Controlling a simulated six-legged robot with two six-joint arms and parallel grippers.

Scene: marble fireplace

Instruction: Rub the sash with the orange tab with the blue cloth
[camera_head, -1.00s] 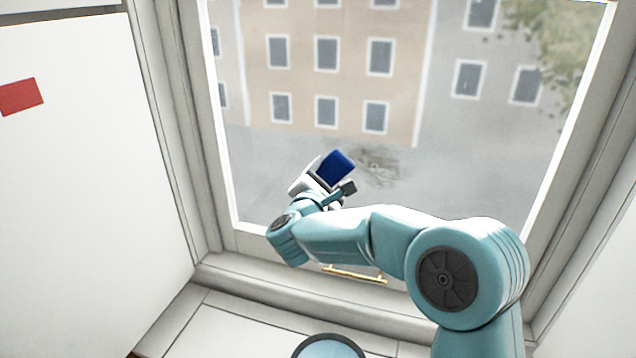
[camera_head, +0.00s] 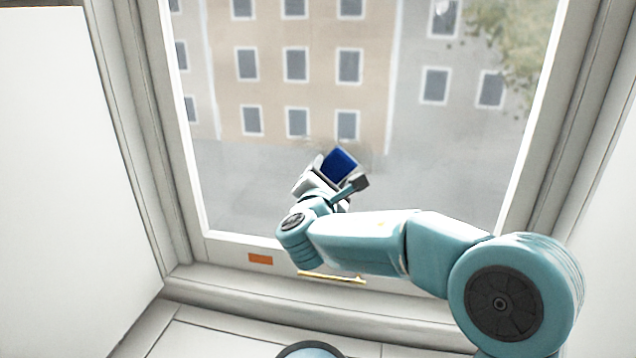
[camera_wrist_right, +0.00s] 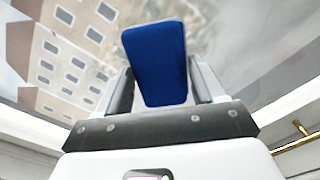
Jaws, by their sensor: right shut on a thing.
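The sash (camera_head: 190,130) is a pale window frame around a large glass pane. An orange tab (camera_head: 260,259) sits on its bottom rail, left of a brass handle (camera_head: 332,278). My right gripper (camera_head: 342,172) is shut on the blue cloth (camera_head: 341,161), in front of the lower middle of the pane. The right wrist view shows the blue cloth (camera_wrist_right: 156,62) held between the two fingers, with the glass behind it. I cannot tell whether the cloth touches the glass. A faint grey smudge (camera_head: 372,156) shows just right of the cloth. My left gripper is not in view.
A white panel (camera_head: 60,180) stands at the left and a pale wall at the right. The sill (camera_head: 200,335) runs below the window. A round bluish object (camera_head: 310,350) is cut off at the bottom edge. Buildings and a tree show through the glass.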

